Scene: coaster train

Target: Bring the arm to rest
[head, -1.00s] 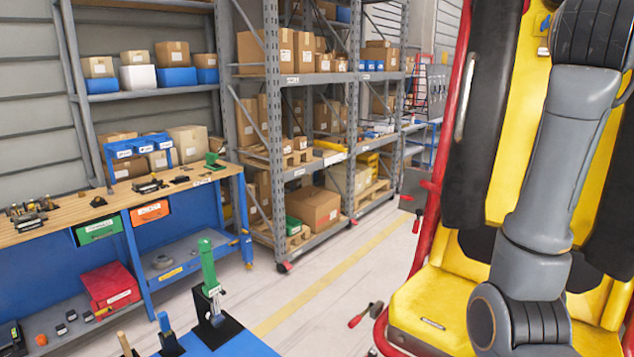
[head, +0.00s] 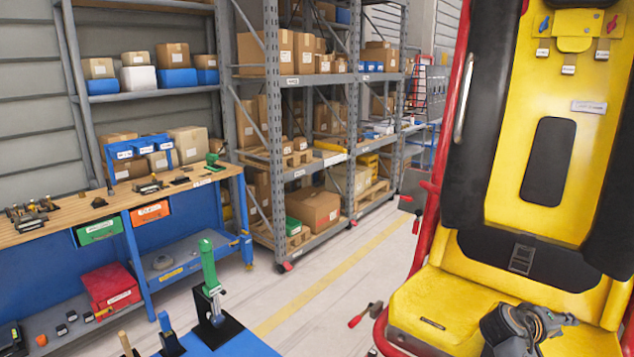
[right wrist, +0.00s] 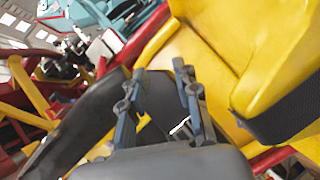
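My right gripper (head: 552,322) shows at the lower right of the head view, in front of the yellow seat (head: 432,300). Most of my right arm is out of that view. In the right wrist view the two fingers of the gripper (right wrist: 155,88) stand apart with nothing held between them. Black padding and the yellow seat (right wrist: 215,60) lie close beyond them; whether they touch cannot be told. My left gripper is not in view.
A red frame bar (head: 433,215) and a black shoulder restraint (head: 483,130) flank the seat. A blue-topped stand with a green-handled lever (head: 208,268) is at the lower front. A workbench (head: 120,205) and shelves are at left. The floor between is mostly clear.

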